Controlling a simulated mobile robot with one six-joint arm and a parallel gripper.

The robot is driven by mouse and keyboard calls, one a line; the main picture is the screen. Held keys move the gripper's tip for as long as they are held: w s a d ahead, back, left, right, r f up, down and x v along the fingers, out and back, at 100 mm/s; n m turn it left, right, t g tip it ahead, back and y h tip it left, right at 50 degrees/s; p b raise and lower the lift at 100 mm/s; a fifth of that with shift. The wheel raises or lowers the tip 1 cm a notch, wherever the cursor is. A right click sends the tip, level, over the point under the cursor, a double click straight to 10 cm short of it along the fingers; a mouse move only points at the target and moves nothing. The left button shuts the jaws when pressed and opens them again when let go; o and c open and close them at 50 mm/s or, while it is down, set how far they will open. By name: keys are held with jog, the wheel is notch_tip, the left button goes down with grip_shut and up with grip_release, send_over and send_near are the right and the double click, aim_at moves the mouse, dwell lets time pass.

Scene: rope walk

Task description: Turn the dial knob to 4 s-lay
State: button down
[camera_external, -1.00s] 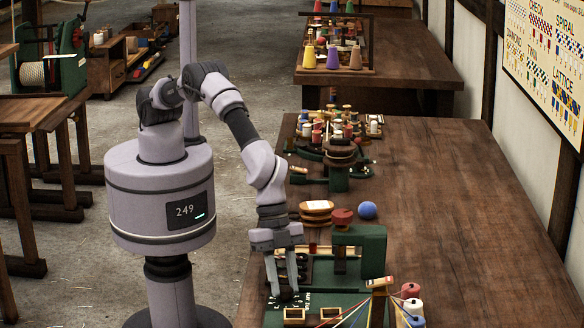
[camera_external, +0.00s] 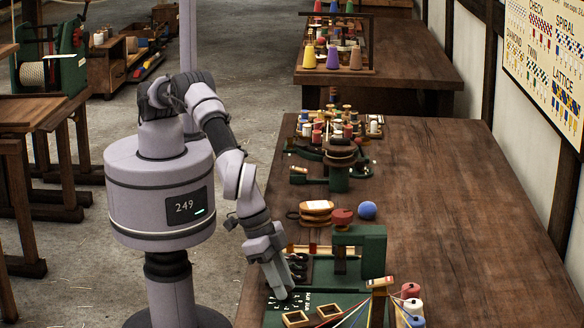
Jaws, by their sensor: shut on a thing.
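The dial with white markings (camera_external: 292,302) is on the green machine panel (camera_external: 345,298) at the front of the long bench. My gripper (camera_external: 281,292) reaches down to the dial from the upper left and is shut on the dial knob. The fingers hide most of the knob, so I cannot read which mark it points to. The markings are too small to read.
Wooden square frames (camera_external: 296,319) and a post with coloured threads (camera_external: 380,284) are in front and to the right. A blue ball (camera_external: 367,210) lies farther back. The bench's right side is clear.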

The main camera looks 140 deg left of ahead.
jog(key=shift+d+n+g+y, duration=0.1)
jog(key=shift+n+g+y, duration=0.45)
jog(key=shift+n, duration=1.45)
jog(key=c, duration=1.1)
grip_release()
jog(key=p+v, duration=0.5)
jog(key=v, duration=1.2)
jog(key=shift+d+p, duration=0.2)
jog(key=shift+p, duration=0.1)
jog(key=shift+s+r, duration=0.1)
jog(key=shift+r, duration=0.05)
